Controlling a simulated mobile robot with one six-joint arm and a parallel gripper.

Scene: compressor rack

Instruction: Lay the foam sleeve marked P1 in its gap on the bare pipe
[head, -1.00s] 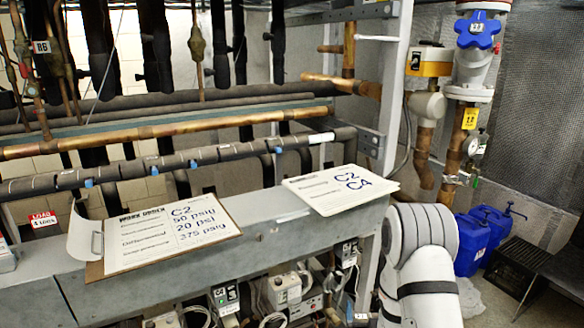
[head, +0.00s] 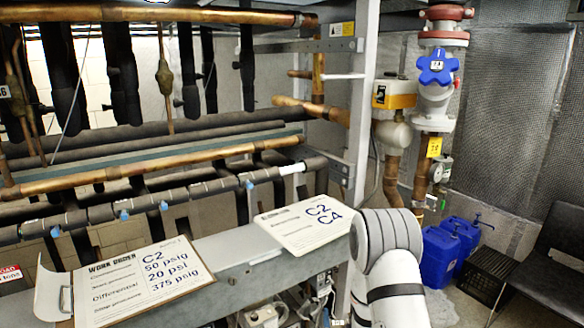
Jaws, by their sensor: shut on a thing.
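A long bare copper pipe (head: 150,166) runs across the left half of the head view. In front of it runs a pipe in dark foam (head: 203,189) with several blue clips along its underside. A short white section (head: 292,169) shows near that pipe's right end. I cannot tell which pipe has the gap for the sleeve. No P1 marking is readable, so the foam sleeve cannot be made out. My white arm rises at the bottom right, but my gripper is out of the picture.
A grey beam (head: 215,257) below the pipes bears a work order clipboard (head: 125,283) and a C2 C4 sheet (head: 303,222). A grey upright (head: 357,110) stands right of the pipes.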

